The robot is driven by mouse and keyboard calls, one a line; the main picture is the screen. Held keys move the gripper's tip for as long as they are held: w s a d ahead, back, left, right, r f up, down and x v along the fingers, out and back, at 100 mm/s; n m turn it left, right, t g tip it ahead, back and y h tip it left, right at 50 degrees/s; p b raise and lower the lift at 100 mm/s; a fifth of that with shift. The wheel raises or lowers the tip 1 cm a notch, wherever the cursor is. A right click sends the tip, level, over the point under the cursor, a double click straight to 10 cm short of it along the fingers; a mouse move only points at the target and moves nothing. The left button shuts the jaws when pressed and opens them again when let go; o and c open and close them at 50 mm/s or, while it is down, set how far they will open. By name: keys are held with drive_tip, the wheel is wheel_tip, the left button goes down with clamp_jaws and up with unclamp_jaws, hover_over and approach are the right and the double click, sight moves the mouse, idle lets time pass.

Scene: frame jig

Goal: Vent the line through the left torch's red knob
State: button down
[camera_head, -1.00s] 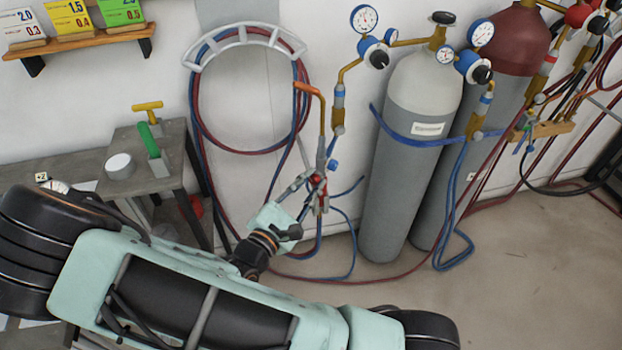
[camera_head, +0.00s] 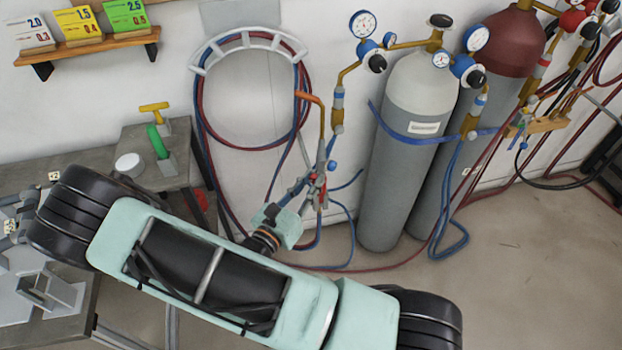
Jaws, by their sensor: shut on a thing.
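The left torch (camera_head: 322,152) hangs upright below the hose rack, with a brass tube bent at the top to an orange tip (camera_head: 308,96). Its blue knob (camera_head: 332,166) shows on the right side. Its red knob (camera_head: 319,183) sits on the left side, small and partly covered by my fingers. My gripper (camera_head: 309,188) comes in from the lower left and is shut on the red knob, as far as can be seen. Another torch (camera_head: 523,122) stands on a wooden holder at the far right, away from my gripper.
Red and blue hoses loop over a white rack (camera_head: 246,38) and hang around the torch. A grey cylinder (camera_head: 398,160) and a red-topped one (camera_head: 510,45) stand to the right. A grey bench (camera_head: 125,190) is at left. The floor at right is mostly clear.

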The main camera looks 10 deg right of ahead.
drive_tip(key=shift+n, duration=0.4)
drive_tip(key=c, duration=1.8)
unclamp_jaws()
drive_tip(key=shift+o, duration=0.2)
drive_tip(key=v, duration=1.2)
